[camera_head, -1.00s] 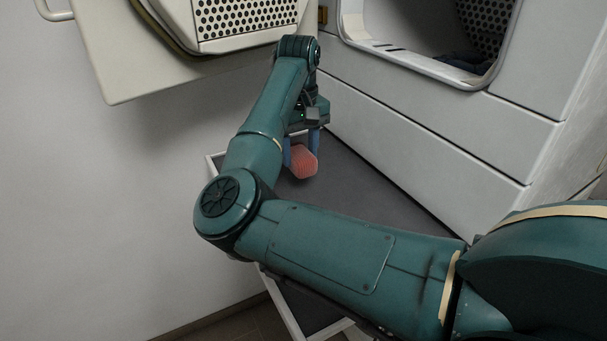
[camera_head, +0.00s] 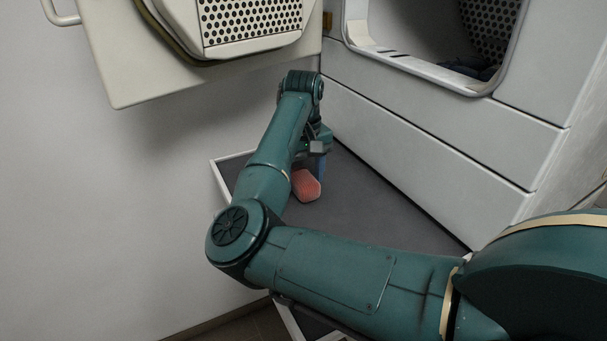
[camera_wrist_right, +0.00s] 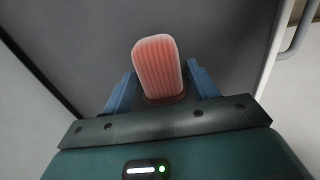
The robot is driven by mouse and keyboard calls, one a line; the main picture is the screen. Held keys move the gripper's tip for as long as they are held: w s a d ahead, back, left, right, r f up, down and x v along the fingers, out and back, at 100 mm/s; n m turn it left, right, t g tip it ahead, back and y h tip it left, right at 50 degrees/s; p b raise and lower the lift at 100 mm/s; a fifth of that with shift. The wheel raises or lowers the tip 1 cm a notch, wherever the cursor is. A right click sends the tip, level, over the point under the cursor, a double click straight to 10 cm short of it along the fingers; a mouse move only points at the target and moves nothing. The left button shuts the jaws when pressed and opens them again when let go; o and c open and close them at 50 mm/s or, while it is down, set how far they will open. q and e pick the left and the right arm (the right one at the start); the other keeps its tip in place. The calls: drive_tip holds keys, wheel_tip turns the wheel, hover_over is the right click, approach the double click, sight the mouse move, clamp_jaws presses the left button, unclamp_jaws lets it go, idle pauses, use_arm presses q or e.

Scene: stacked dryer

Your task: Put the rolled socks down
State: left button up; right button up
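The rolled socks (camera_head: 306,186) are a pink-red ribbed bundle. They appear to rest on the dark grey surface of the white-rimmed shelf (camera_head: 350,205), near its far left part. My right gripper (camera_head: 312,175) reaches down over them. In the right wrist view the socks (camera_wrist_right: 157,68) lie between the two blue fingers (camera_wrist_right: 162,85), with a narrow gap on each side, so the gripper looks open around them. In the head view the arm hides one finger. My left gripper is not in view.
An open dryer door (camera_head: 215,60) with a perforated panel hangs above left of the arm. The dryer opening (camera_head: 415,70) at upper right holds dark cloth (camera_head: 468,68). The dryer's white front borders the shelf on the right. The shelf right of the socks is bare.

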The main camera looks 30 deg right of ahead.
sight(303, 177)
drive_tip(key=shift+o, duration=0.6)
drive_tip(key=shift+r, duration=0.3)
wheel_tip(303, 177, up, 12)
drive_tip(key=shift+f, duration=0.15)
